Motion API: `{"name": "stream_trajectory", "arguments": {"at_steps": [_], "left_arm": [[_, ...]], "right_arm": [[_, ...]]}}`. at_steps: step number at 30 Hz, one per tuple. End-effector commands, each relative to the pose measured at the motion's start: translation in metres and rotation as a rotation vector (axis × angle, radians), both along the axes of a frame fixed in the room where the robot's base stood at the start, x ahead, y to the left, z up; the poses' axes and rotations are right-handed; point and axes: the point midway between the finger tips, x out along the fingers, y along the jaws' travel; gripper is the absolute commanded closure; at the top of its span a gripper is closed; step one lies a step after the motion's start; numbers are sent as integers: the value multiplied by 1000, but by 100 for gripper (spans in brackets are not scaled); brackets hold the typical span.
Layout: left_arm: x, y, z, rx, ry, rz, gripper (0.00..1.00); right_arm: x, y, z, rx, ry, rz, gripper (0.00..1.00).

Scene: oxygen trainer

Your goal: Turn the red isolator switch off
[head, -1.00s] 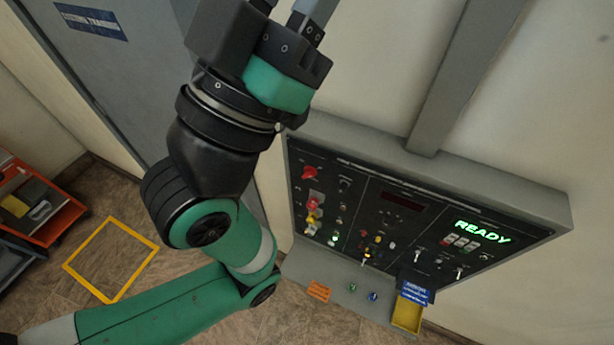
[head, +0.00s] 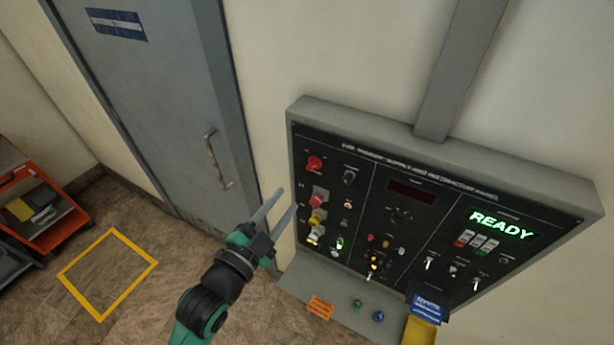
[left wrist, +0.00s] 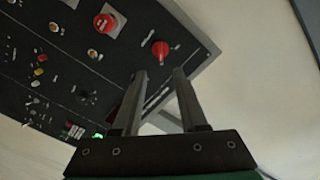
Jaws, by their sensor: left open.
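The red isolator switch (head: 314,163) appears to be the red rotary knob at the upper left of the dark control panel (head: 400,225). It also shows in the left wrist view (left wrist: 160,49), just beyond the fingertips and apart from them. My left gripper (head: 286,200) is open and empty, just left of the panel's left edge and lower in the picture than the knob. In the left wrist view its two fingers (left wrist: 160,76) point toward the knob with a gap between them. I cannot read the knob's position marks. My right gripper is not in view.
Below the knob, a red control on a grey plate (head: 319,199) and a yellow one (head: 316,218) sit close together. A lit READY display (head: 501,224) is at right. A grey door (head: 150,100) stands left. Free floor has a yellow outlined square (head: 108,232).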

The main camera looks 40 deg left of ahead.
Motion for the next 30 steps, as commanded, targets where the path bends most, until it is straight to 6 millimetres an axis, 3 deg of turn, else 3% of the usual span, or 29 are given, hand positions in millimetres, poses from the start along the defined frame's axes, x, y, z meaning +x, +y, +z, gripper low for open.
{"name": "stream_trajectory", "arguments": {"at_steps": [15,20,27,30], "left_arm": [[95,27,1,-1,-1,-1,58],[107,30,1,-1,-1,-1,58],[107,31,1,-1,-1,-1,58],[107,31,1,-1,-1,-1,76]], "right_arm": [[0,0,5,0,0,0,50],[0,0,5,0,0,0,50],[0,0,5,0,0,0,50],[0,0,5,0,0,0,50]]}}
